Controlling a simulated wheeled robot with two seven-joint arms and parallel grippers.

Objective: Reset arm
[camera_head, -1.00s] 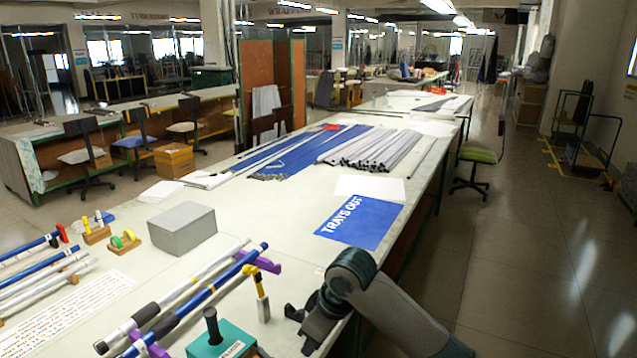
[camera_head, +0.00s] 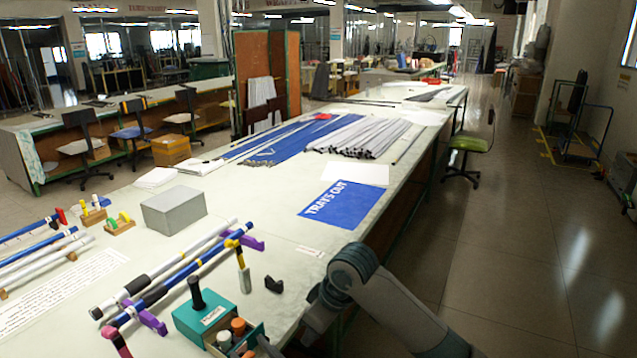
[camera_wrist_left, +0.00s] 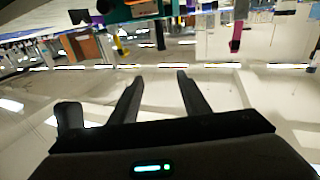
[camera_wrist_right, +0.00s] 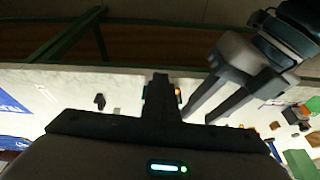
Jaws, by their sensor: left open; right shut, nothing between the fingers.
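In the left wrist view my left gripper (camera_wrist_left: 160,76) has two fingers set apart, with nothing between them. The right wrist view also shows it, with spread fingers, at the upper right (camera_wrist_right: 199,118). My right gripper (camera_wrist_right: 160,80) has its fingers together and empty. In the head view, my right arm (camera_head: 365,280) bends down over the table's right edge; its fingers cannot be made out. A small black piece (camera_head: 274,285) lies on the table left of that arm. It also shows in the right wrist view (camera_wrist_right: 100,101).
A blue rod (camera_head: 205,267) and a white rod (camera_head: 190,252) lie on purple supports (camera_head: 152,318). A teal block (camera_head: 204,313) and orange-topped items (camera_head: 238,326) stand near the front. A grey box (camera_head: 174,210) and blue "TRAYS OUT" mat (camera_head: 342,204) lie farther back, with bare table between.

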